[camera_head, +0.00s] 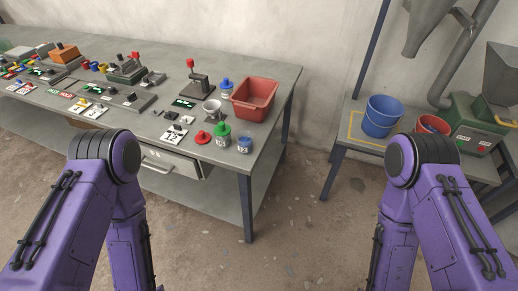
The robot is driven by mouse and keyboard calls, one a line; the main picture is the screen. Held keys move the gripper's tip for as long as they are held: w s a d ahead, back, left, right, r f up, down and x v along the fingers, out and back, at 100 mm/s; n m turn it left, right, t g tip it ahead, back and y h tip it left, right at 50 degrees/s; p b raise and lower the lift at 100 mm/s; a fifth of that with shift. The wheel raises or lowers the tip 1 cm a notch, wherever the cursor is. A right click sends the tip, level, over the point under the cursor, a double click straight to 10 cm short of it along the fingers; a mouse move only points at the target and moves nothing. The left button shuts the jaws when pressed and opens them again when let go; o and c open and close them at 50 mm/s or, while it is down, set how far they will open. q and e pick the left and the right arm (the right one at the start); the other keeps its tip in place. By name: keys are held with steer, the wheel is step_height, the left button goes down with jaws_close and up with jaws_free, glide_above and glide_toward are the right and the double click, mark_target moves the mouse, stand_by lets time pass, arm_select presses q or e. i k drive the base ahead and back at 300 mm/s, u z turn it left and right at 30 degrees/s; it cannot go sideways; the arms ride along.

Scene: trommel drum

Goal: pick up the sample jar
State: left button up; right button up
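Several small jars stand near the right end of the long grey table (60,122). One is a jar with a green lid (223,133), another a bluish labelled jar (244,145), and a third a jar with a blue lid (225,90) farther back. I cannot tell which of them is the sample jar. My two purple arms hang down at the left and right of the view, in front of the table. Neither gripper is in view.
A red bin (255,98) sits at the table's right end, beside a white cup (212,108) and a red item (203,137). Control boxes crowd the left. A side table at right holds a blue bucket (381,118), a red bucket (432,125) and a green machine (470,125). Floor between is clear.

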mark_target(244, 138)
steer(key=z, duration=1.6)
steer(key=i, duration=1)
steer(key=u, duration=2)
